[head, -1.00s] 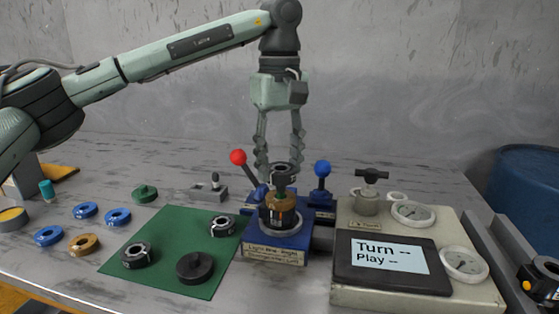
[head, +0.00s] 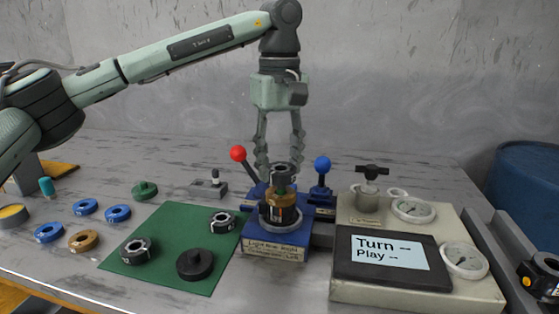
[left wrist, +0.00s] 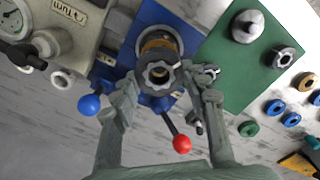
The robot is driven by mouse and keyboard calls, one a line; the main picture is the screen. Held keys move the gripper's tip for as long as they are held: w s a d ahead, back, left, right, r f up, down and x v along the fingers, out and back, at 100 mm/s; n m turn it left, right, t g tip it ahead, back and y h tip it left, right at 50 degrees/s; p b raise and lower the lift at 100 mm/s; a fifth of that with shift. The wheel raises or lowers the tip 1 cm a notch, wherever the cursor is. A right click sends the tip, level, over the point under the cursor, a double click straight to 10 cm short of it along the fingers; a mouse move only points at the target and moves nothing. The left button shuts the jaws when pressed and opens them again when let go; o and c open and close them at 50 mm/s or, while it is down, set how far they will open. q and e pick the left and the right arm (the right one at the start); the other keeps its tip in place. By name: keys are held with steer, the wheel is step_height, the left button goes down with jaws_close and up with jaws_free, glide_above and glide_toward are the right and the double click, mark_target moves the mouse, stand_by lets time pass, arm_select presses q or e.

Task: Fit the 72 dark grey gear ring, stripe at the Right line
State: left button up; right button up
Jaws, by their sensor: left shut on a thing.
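A dark grey gear ring (head: 284,172) is between the fingertips of my left gripper (head: 280,162), above the blue motor stand (head: 276,255). The left wrist view shows this ring (left wrist: 160,73) from above, with its open centre and notched rim. My left gripper is shut on it. Below the ring is a brown-gold part (head: 282,199), and lower a dark cylinder (head: 281,216) with orange and white marks. I cannot tell whether the held ring touches the parts below. The stand's front label is too small to read surely. My right gripper is not in view.
Red (head: 238,153) and blue (head: 323,164) lever knobs stand close to the gripper. A green mat (head: 165,225) holds two dark rings and a black knobbed disc (head: 195,264). Blue and brown rings lie left of it. A gauge console (head: 400,294) with a screen stands right.

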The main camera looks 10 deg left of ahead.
arm_select(q)
steer(key=shift+f, duration=0.15)
steer(key=shift+f+b, duration=0.35)
steer(key=shift+f, duration=0.25)
steer(key=shift+f, duration=0.45)
stand_by(0.5)
steer(key=o, duration=1.5)
steer(key=shift+o, duration=0.5)
steer(key=o, duration=0.3)
steer(key=shift+o, duration=0.2)
steer(key=shift+r, duration=0.1)
